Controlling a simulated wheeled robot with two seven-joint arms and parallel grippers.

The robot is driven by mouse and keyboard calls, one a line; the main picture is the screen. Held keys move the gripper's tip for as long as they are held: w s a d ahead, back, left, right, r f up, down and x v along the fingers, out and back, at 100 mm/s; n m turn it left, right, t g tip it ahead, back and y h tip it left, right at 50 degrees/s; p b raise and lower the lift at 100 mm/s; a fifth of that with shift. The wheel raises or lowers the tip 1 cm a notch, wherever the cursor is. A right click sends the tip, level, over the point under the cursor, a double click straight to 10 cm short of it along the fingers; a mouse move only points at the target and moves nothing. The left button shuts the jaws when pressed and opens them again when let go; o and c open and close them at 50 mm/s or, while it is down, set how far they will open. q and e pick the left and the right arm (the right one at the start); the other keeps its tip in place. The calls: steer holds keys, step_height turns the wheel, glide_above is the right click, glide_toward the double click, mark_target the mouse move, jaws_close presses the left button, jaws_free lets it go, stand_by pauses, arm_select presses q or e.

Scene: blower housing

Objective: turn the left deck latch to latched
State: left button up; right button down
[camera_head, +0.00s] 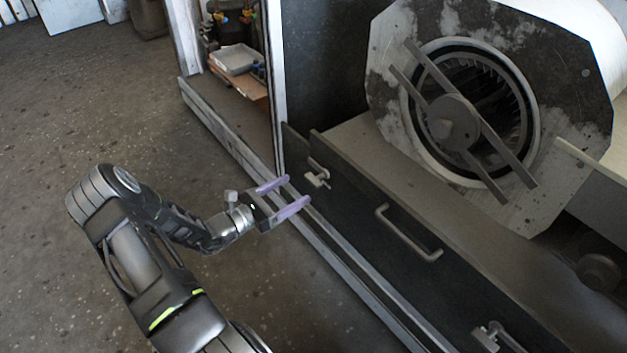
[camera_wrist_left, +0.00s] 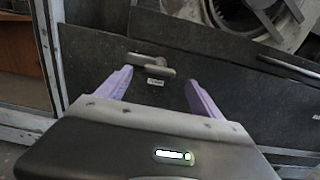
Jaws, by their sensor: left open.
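The left deck latch (camera_head: 317,177) is a small grey metal handle on the dark front panel (camera_head: 358,203), near its left end. In the left wrist view the latch (camera_wrist_left: 152,62) lies roughly level, with a small label under it. My left gripper (camera_head: 290,193) is open and empty, its purple fingers pointing at the panel just short of the latch. In the left wrist view the latch shows beyond and between the fingertips (camera_wrist_left: 160,80), apart from them. My right gripper is not in view.
A bar handle (camera_head: 410,236) sits mid-panel, and a second latch (camera_head: 497,338) is at the lower right. The blower (camera_head: 470,110) with its round inlet stands behind the panel. A pale frame rail (camera_head: 350,275) runs below. Floor at the left is clear.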

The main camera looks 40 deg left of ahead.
mark_target(310, 182)
arm_select(q)
steer(key=b+x, duration=0.2)
steer(key=x, duration=0.4)
steer(key=shift+w+d+f, duration=0.15)
steer(key=shift+w, duration=0.2)
steer(key=shift+w+d+b, duration=0.15)
steer(key=shift+w+b, duration=0.15)
steer(key=shift+w, duration=0.15)
jaws_close()
